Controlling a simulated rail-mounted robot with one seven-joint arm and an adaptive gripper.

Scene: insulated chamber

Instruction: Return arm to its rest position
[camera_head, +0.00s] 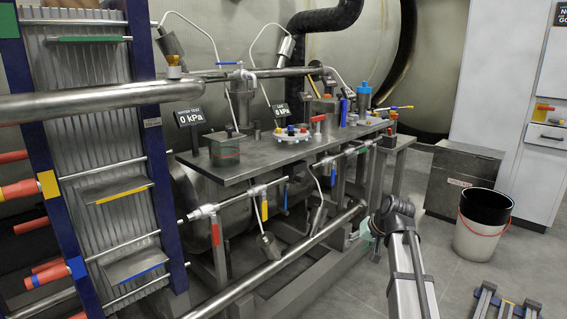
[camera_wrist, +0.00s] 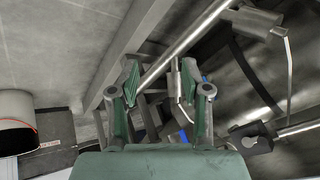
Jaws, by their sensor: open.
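My gripper (camera_wrist: 160,80) is open in the wrist view, its two green-padded fingers apart with nothing between them. Beyond the fingers are a metal pipe and frame beams of the bench. In the head view my arm (camera_head: 408,265) reaches up from the lower right to the front right of the metal bench (camera_head: 260,157). A small part of my gripper (camera_head: 364,228) shows pale green left of the arm's end, beside the bench frame; most of it is hidden there. Whether it touches the frame cannot be told.
A long pipe (camera_head: 285,262) runs low along the bench front. A bucket (camera_head: 480,238) and a grey metal box (camera_head: 460,180) stand at the right. A blue-framed rack (camera_head: 100,150) with a thick pipe (camera_head: 95,100) fills the left. Floor between arm and bucket is clear.

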